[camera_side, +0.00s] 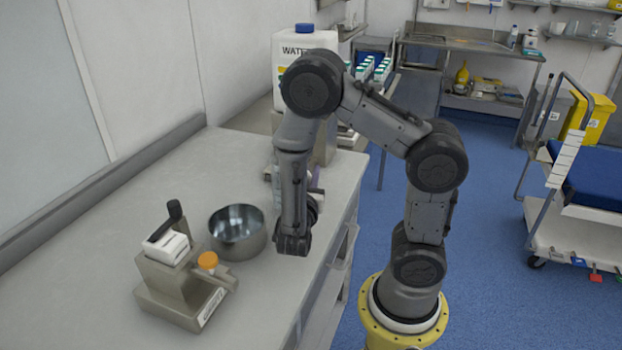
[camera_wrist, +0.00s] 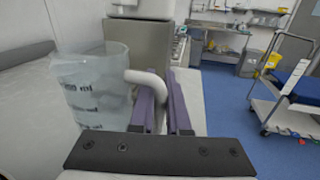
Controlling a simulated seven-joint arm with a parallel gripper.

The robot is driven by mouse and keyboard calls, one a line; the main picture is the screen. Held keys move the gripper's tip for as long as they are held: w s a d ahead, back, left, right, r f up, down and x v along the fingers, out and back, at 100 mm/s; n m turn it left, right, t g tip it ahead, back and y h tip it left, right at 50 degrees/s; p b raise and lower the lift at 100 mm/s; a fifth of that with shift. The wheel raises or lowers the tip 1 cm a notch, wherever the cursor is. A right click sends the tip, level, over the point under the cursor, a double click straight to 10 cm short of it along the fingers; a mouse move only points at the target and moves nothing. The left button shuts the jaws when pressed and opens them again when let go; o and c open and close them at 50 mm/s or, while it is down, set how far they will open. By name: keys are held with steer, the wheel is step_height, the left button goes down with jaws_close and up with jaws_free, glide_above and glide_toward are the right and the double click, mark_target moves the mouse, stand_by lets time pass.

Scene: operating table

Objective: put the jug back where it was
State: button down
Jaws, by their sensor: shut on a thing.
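The jug is a clear, see-through vessel with dark markings and a pale handle. In the wrist view the jug (camera_wrist: 92,88) stands upright left of my gripper (camera_wrist: 166,104), whose purple fingers are shut on the handle. In the side view my gripper (camera_side: 316,188) is mostly behind my arm near the counter's right edge. Only a sliver of the jug shows there, left of my wrist. I cannot tell whether the jug's base touches the counter.
A metal bowl (camera_side: 238,232) and a metal device with an orange cap (camera_side: 190,275) stand on the counter (camera_side: 110,235) to the left. A white container marked "WATE" (camera_side: 291,45) stands behind my arm on a grey stand (camera_wrist: 139,50). Blue floor lies right of the counter.

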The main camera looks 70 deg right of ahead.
steer(key=shift+f, duration=0.75)
steer(key=shift+f, duration=0.1)
steer(key=c, duration=0.9)
jaws_free()
